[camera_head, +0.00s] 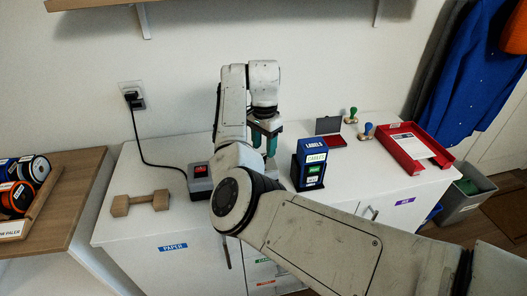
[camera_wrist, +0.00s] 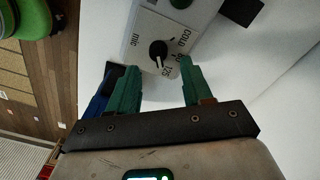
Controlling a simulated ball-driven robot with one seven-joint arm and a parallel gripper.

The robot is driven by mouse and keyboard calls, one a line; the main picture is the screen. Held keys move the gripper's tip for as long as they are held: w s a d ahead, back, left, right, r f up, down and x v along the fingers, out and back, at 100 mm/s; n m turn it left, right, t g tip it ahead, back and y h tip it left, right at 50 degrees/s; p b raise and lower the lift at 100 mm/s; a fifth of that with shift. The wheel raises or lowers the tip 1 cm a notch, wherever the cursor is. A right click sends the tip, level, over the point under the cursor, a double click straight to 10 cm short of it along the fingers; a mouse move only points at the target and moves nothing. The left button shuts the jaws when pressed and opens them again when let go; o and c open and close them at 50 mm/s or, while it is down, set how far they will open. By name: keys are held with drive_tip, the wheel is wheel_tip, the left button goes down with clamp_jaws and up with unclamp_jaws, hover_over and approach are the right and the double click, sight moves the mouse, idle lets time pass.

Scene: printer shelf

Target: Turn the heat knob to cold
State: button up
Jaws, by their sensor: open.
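The heat knob (camera_wrist: 158,49) is a small round black dial on a white panel (camera_wrist: 138,36) in the wrist view. No contact is visible. In the head view my gripper (camera_head: 265,142) points down near the cabinet's back, and my arm hides the knob.
On the white cabinet (camera_head: 150,222) are a wooden dumbbell-shaped block (camera_head: 140,203), a grey box with a red switch (camera_head: 199,178), a blue LABELS holder (camera_head: 309,164), stamps (camera_head: 351,116) and a red tray (camera_head: 414,146). A black cord (camera_head: 143,148) runs from the wall outlet.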

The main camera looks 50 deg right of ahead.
sight(264, 156)
drive_tip(key=shift+f, duration=1.55)
clamp_jaws()
